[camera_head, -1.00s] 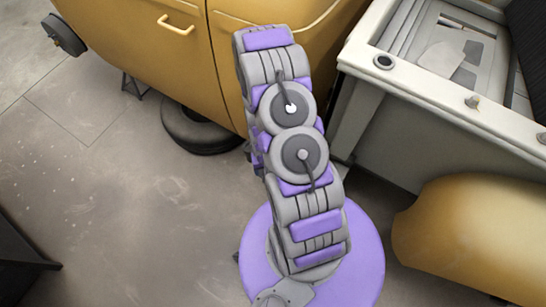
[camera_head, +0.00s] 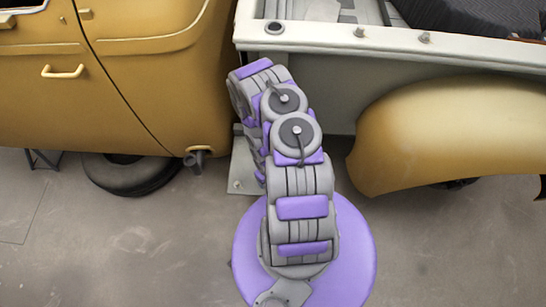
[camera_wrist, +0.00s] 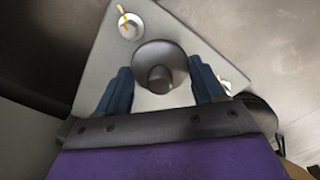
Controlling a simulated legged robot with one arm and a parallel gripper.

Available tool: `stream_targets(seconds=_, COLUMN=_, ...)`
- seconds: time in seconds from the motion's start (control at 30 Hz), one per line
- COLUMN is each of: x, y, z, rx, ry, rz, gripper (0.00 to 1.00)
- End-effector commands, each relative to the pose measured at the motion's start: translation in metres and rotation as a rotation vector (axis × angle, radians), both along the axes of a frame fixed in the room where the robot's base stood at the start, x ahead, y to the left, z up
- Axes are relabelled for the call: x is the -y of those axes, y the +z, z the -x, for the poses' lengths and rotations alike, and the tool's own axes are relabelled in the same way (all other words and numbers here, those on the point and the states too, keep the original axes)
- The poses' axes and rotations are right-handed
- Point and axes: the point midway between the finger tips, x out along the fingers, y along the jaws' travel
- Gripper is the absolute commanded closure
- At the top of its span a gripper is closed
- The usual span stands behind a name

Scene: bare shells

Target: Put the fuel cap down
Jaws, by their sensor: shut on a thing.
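In the wrist view, my gripper (camera_wrist: 160,78) has its two blue fingers on either side of a dark round fuel cap (camera_wrist: 160,57), and it is shut on it. The cap's raised middle knob faces the camera. Behind the cap is a pale flat plate (camera_wrist: 98,62); I cannot tell whether the cap touches it. In the head view my gripper and the cap are hidden behind my arm. A pale grey plate (camera_head: 243,172) shows low beside the arm, partly covered by it.
The yellow truck cab (camera_head: 150,90) and pale truck bed (camera_head: 345,55) stand close in front. A yellow fender (camera_head: 440,130) is at the right. A tyre (camera_head: 125,178) lies under the cab. A small round fitting (camera_wrist: 130,27) sits on the plate. The floor at lower left is clear.

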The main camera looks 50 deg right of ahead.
Motion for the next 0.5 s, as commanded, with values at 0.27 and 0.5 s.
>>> stream_targets(seconds=0.27, x=0.014, y=-0.008, z=-0.025, rx=0.007, ry=0.011, rz=0.004, gripper=0.6)
stream_targets(seconds=0.5, x=0.039, y=-0.011, z=-0.066, rx=0.005, ry=0.009, rz=0.004, gripper=0.6)
